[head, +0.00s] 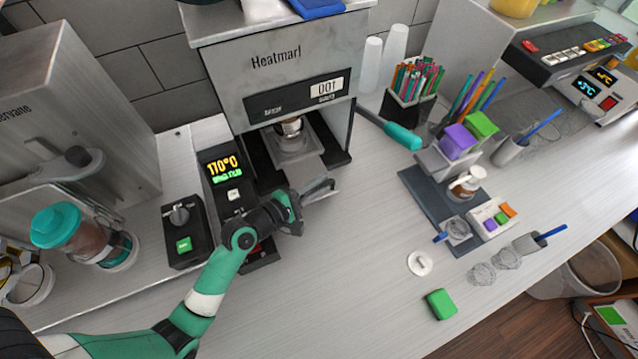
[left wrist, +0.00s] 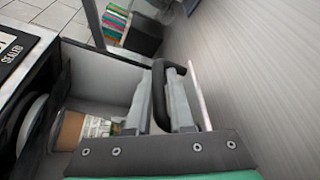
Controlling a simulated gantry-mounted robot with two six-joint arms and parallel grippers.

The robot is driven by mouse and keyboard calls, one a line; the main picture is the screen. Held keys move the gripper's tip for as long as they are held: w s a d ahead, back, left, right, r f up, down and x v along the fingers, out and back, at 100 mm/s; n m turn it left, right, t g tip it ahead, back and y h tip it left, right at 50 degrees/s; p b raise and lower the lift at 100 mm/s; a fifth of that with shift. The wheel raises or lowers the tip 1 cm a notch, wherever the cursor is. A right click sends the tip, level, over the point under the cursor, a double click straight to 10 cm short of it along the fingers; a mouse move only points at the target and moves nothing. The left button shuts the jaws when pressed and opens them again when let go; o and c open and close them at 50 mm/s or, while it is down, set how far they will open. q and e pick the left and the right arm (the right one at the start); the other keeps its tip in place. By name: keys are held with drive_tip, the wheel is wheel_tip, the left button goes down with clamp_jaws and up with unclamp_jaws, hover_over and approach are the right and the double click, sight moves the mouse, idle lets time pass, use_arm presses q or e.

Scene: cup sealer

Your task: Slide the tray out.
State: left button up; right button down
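The cup sealer (head: 265,60) stands at the back centre. Its grey tray (head: 305,165) reaches forward from the bay between the dark side rails, with a cup (head: 290,127) seated at the back of it. My left gripper (head: 318,190) is at the tray's front end. In the left wrist view, the fingers of my left gripper (left wrist: 168,100) lie on both sides of the dark tray handle (left wrist: 172,68), with little gap showing. The cup, with a brown and printed side (left wrist: 75,130), is partly hidden there. My right gripper is out of view.
A teal-handled lever (head: 402,136) sticks out at the sealer's right. A control box (head: 183,230) and the temperature display (head: 224,167) stand left of my left gripper.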

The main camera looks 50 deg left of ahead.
use_arm(q)
clamp_jaws()
idle(0.9)
drive_tip(key=shift+r, duration=0.15)
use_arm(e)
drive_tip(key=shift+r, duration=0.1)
